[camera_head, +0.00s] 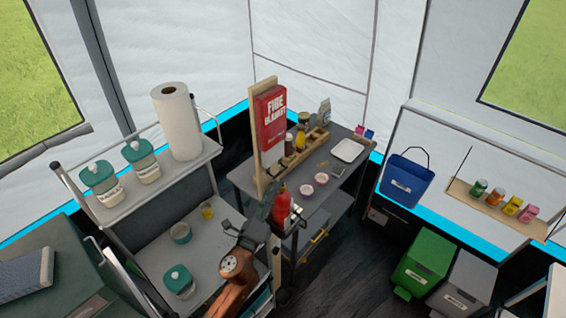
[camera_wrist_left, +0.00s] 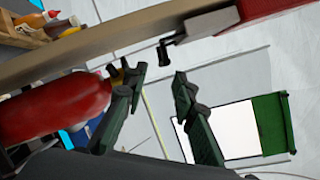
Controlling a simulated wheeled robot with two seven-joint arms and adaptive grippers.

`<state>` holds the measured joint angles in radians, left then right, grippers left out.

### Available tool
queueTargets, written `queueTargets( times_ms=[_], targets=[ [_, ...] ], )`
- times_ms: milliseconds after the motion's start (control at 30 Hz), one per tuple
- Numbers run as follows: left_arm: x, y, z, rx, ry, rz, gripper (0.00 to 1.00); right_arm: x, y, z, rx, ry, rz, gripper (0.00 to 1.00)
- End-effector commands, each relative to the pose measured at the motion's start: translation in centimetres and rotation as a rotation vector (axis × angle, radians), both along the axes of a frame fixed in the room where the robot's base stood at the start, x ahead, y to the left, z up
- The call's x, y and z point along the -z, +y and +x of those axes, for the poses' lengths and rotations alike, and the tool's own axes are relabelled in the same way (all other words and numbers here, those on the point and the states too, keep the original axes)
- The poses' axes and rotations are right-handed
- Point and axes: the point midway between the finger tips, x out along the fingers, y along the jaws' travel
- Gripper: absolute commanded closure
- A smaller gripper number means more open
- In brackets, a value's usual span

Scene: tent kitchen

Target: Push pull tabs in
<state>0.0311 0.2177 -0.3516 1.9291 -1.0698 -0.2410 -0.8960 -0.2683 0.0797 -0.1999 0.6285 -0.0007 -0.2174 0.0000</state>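The red fire blanket box (camera_head: 271,118) is mounted on an upright wooden board (camera_head: 262,172) in the head view. My left gripper (camera_wrist_left: 160,78) is open and empty. In the head view the left gripper (camera_head: 264,206) is below the box, beside the red fire extinguisher (camera_head: 282,212). Any second tab cannot be made out. My right gripper is not in view.
The extinguisher (camera_wrist_left: 50,108) is close to my left finger in the wrist view. A shelf cart (camera_head: 150,205) with a paper towel roll (camera_head: 178,122) and jars stands left. A table with bowls (camera_head: 307,190) lies behind. A green bin (camera_head: 425,262) stands right.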

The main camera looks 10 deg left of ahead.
Motion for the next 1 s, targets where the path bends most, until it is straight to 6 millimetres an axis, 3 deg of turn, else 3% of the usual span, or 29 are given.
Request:
queueTargets(
  times_ms=[367,467,700,900,1000],
  targets=[
    [-1.1,-0.6,5.4,-0.007,0.003,-0.001,0.75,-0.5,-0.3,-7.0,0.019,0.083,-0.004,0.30],
    [-1.2,-0.8,6.5,-0.006,0.003,-0.002,0.75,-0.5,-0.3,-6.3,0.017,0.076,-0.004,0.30],
    [-1.4,-1.2,7.6,-0.003,0.004,-0.001,0.75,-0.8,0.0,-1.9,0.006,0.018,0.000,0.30],
    [-1.4,-1.3,7.6,-0.002,0.004,-0.001,0.75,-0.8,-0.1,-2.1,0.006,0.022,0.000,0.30],
    [-1.4,-1.3,7.6,-0.002,0.004,-0.001,0.82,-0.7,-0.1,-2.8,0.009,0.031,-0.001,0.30]
  ],
)
